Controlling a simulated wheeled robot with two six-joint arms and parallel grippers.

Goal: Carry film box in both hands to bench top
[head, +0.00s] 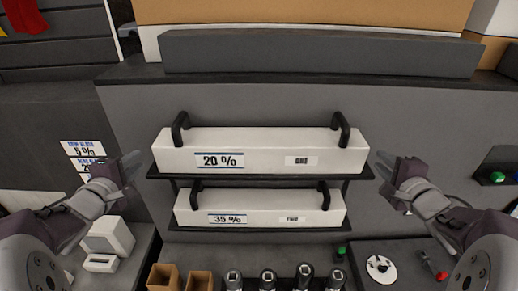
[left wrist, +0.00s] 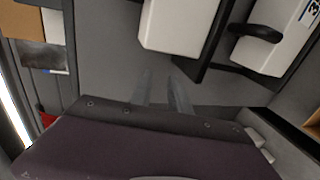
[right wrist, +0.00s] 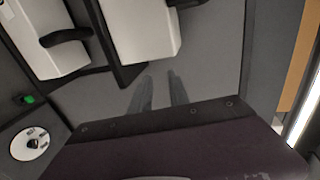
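A long white film box (head: 265,160) labelled "20 %" lies on the upper dark shelf, with a black handle near each end. A second white box (head: 270,217) labelled "35 %" sits on the shelf below. My left gripper (head: 133,163) is beside the upper box's left end, apart from it. Its fingers (left wrist: 160,74) are parted and empty in the left wrist view. My right gripper (head: 383,165) is off the box's right end, also apart. Its fingers (right wrist: 160,74) are parted and empty in the right wrist view. I cannot tell which surface is the bench top.
Below the shelves are brown cartons (head: 163,277), several dark cylinders (head: 268,279), a small white device (head: 108,240) and a panel with a white disc (head: 381,267). A dark ledge (head: 320,77) with a grey block (head: 320,53) runs above the boxes.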

